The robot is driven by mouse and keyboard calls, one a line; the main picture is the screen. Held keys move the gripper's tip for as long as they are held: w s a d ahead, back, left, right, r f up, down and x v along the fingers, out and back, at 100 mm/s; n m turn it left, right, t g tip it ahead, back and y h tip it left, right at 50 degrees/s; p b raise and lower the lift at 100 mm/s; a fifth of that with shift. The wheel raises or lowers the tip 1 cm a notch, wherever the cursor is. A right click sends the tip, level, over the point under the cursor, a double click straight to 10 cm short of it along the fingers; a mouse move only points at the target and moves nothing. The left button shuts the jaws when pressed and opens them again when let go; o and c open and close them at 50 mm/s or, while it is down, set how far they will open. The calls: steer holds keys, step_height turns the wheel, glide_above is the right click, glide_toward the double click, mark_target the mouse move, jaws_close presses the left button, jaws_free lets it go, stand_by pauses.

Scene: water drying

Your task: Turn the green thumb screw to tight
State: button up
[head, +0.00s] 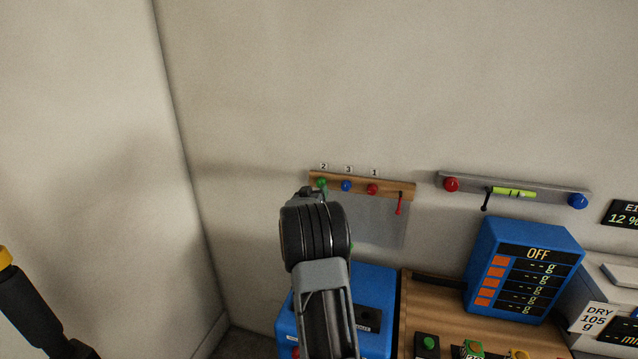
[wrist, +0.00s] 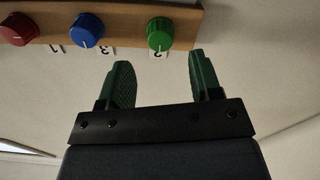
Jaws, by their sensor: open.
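The green thumb screw (head: 321,183) sits at the left end of a wooden rail on the wall, under the label 2. In the wrist view the green thumb screw (wrist: 160,33) is a ridged knob with a white pointer line on its face. My gripper (wrist: 160,72) is open, with one green fingertip on each side of the knob's column. The fingertips are just short of the knob and nothing is between them. In the head view my arm rises in front of the rail, and my gripper is mostly hidden behind it.
A blue knob (head: 346,186) and a red knob (head: 372,189) sit on the same wooden rail (head: 392,190), with a red hanging lever (head: 399,204) at its right end. A grey rail (head: 475,187) is further right. A blue display box (head: 524,270) stands on the bench below.

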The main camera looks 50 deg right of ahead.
mark_target(320, 185)
steer(key=shift+p+x, duration=0.6)
steer(key=shift+x, duration=1.85)
steer(key=shift+c, duration=0.3)
steer(key=c, duration=0.9)
steer(key=shift+f+b, duration=0.1)
steer(key=shift+b, duration=0.35)
